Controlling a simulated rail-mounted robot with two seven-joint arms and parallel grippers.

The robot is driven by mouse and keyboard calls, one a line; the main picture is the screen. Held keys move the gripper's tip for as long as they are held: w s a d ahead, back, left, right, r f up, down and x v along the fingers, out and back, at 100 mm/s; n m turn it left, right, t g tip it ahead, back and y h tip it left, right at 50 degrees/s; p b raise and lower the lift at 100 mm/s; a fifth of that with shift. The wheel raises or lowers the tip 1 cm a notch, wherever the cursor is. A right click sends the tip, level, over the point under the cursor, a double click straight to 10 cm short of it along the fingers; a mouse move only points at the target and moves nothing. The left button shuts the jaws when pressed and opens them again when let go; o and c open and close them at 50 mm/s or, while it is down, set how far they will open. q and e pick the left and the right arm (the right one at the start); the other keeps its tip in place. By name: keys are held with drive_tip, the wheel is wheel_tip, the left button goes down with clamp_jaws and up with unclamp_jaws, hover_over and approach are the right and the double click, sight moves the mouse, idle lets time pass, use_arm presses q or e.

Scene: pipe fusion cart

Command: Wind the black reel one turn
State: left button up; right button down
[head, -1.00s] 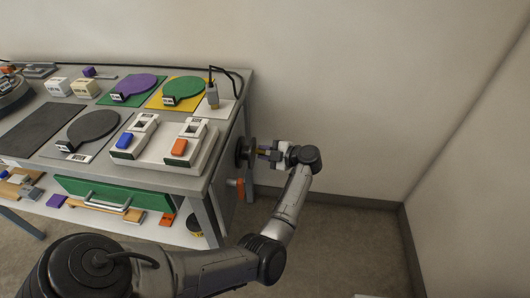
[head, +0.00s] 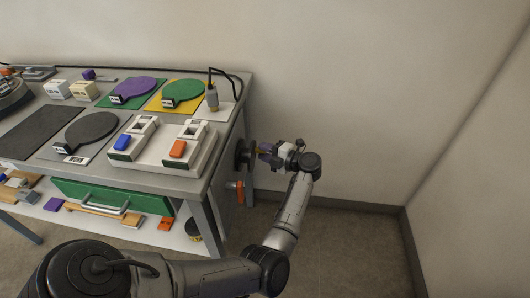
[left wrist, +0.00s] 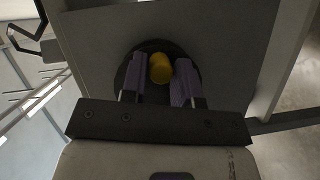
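The black reel (head: 243,154) is a round disc on the right end panel of the cart, seen edge-on in the head view. In the left wrist view the reel (left wrist: 197,68) lies behind a yellow knob (left wrist: 160,68) that stands out from its face. The knob shows small in the head view (head: 258,153). My left gripper (head: 268,153) faces the reel from the right. In the left wrist view its purple-grey fingers (left wrist: 159,75) stand apart on either side of the knob, with little gap. I cannot make out firm contact. My right gripper is not in view.
An orange handle (head: 236,186) sticks out of the cart's end panel below the reel. The cart top (head: 180,184) carries plates, paddles and a white double holder (head: 160,158). A wall stands behind, and the floor right of my left arm is clear.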

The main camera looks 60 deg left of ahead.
use_arm(q)
drive_tip(key=o, duration=0.3)
drive_tip(key=p+v, duration=0.3)
drive_tip(key=v, duration=1.1)
drive_tip(key=shift+a, duration=0.2)
